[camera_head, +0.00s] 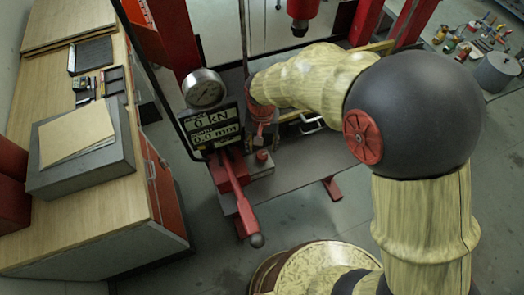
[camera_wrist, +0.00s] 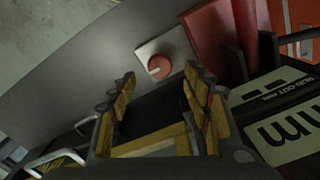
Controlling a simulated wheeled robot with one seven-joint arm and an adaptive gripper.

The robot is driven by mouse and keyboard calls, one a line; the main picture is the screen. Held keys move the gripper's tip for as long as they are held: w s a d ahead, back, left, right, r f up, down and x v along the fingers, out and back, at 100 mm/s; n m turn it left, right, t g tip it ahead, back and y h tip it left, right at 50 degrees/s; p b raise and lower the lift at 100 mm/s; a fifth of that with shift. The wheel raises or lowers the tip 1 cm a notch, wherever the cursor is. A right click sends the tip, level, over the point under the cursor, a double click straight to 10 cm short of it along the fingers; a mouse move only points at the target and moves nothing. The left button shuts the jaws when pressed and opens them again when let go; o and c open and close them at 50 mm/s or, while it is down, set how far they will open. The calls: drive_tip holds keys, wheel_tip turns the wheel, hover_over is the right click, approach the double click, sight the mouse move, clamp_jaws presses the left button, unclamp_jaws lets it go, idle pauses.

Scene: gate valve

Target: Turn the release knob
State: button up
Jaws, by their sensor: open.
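The release knob (camera_wrist: 159,67) is a small red round knob with a pale pointer mark, on a light square plate on the grey bench top. In the wrist view it lies beyond my gripper (camera_wrist: 156,88), roughly between the fingertips and apart from them. My gripper is open and empty, with yellow and dark fingers. In the head view the knob (camera_head: 262,155) shows small and red beside the red pump body (camera_head: 228,172). My gripper (camera_head: 262,133) is just above and behind it there, partly hidden by my arm.
A display reading 0 kN (camera_head: 212,128) and a round dial gauge (camera_head: 204,89) stand left of the knob. A red pump lever with a dark ball end (camera_head: 256,240) reaches toward the front. A wooden workbench (camera_head: 80,225) is at left. Red press posts (camera_head: 172,35) rise behind.

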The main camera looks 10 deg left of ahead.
sight(262, 155)
wheel_tip(262, 155, up, 6)
drive_tip(key=shift+n, duration=0.3)
idle(0.6)
drive_tip(key=s+d+t+b, duration=0.2)
drive_tip(key=s+d+b, duration=0.2)
drive_tip(key=d, duration=0.5)
drive_tip(key=s+d+m+t+b, duration=0.1)
drive_tip(key=s+d+b, duration=0.4)
drive_tip(key=d+b, duration=0.3)
drive_tip(key=s+d+r+t+b, duration=0.1)
drive_tip(key=s+d+b, duration=0.4)
drive_tip(key=d, duration=0.5)
drive_tip(key=shift+m+t+b, duration=0.3)
drive_tip(key=shift+t+b, duration=0.15)
drive_tip(key=shift+t, duration=0.35)
drive_tip(key=shift+r, duration=0.1)
drive_tip(key=shift+c, duration=0.5)
